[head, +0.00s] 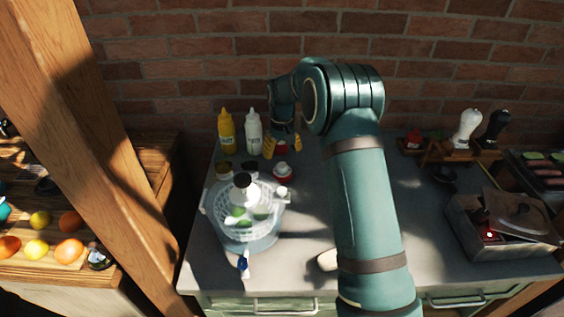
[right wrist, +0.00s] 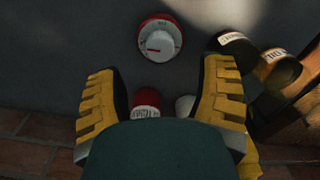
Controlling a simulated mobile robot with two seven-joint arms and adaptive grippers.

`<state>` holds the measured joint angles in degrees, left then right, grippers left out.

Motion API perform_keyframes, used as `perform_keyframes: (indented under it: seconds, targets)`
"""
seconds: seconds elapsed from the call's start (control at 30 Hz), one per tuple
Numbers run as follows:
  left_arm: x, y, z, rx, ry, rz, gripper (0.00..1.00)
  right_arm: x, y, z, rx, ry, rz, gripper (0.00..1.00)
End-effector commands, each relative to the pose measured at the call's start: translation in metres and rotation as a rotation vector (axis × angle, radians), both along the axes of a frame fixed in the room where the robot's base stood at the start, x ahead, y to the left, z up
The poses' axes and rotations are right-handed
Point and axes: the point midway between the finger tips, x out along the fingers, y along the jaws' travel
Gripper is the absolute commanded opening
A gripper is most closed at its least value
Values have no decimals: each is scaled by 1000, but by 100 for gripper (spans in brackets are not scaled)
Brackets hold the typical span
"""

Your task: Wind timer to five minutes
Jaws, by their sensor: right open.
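The timer is a small round red-and-white dial (right wrist: 160,40) in the right wrist view, lying on the grey counter with its marked face up. In the head view it appears as a red-and-white object (head: 283,174) just in front of my right gripper. My right gripper (head: 283,147) points down over the back of the counter. My left gripper is not in view.
A yellow bottle (head: 227,132) and a white bottle (head: 253,132) stand left of my gripper. A red-capped container (right wrist: 146,102) is close to the fingers. A white colander (head: 217,203) is in front left. A box with a lid (head: 470,232) is at right.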

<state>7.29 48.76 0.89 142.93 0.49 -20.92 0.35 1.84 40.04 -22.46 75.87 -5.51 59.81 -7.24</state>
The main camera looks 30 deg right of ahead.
Motion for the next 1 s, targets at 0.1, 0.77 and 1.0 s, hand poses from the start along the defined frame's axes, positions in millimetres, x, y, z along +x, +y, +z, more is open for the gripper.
perform_keyframes:
  seconds: [0.1, 0.77, 1.0]
  targets:
    - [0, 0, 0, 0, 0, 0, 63, 1, 1, 25, 1, -3, 0, 69]
    - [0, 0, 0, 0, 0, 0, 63, 0, 0, 57, 0, 2, 0, 69]
    - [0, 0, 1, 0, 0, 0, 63, 0, 0, 59, 0, 2, 0, 69]
